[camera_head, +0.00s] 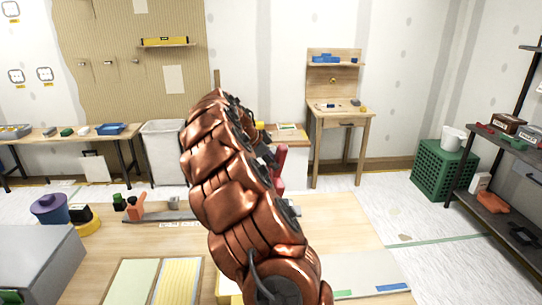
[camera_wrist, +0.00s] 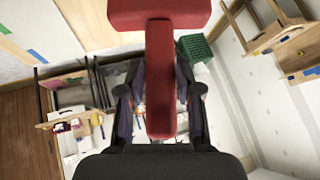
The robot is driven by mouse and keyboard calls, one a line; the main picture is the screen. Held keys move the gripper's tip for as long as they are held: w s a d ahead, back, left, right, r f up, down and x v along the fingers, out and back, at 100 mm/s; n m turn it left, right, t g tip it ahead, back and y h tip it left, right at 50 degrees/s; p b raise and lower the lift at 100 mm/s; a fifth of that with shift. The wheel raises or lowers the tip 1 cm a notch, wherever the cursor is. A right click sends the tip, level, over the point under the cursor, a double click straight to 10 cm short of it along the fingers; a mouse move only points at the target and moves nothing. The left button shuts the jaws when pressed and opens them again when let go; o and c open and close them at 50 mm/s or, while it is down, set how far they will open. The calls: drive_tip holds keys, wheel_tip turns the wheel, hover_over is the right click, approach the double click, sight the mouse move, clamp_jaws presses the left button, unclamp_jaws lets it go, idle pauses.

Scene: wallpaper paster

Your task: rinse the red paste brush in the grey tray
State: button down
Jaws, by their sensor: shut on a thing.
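The red paste brush (camera_wrist: 160,80) fills the middle of the wrist view, with its wide block at the top and its narrower part running down between my fingers. My gripper (camera_wrist: 160,100) is shut on that narrower part. In the head view, a red piece of the brush (camera_head: 280,164) shows just right of my copper arm, above the far side of the table; the arm hides most of my gripper there.
The wooden table (camera_head: 345,225) has bare room right of my arm. A large grey box (camera_head: 35,262), a purple pot (camera_head: 48,208) and pasteboard-like sheets (camera_head: 180,282) occupy its left side. A green crate (camera_head: 445,170) and a dark shelf (camera_head: 500,190) stand at the right.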

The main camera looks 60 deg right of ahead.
sight(272, 182)
wheel_tip(272, 182, down, 4)
drive_tip(key=shift+s+b, duration=0.1)
drive_tip(key=shift+b, duration=0.4)
drive_tip(key=shift+f+b, duration=0.75)
drive_tip(key=shift+f, duration=0.1)
drive_tip(key=shift+f, duration=1.5)
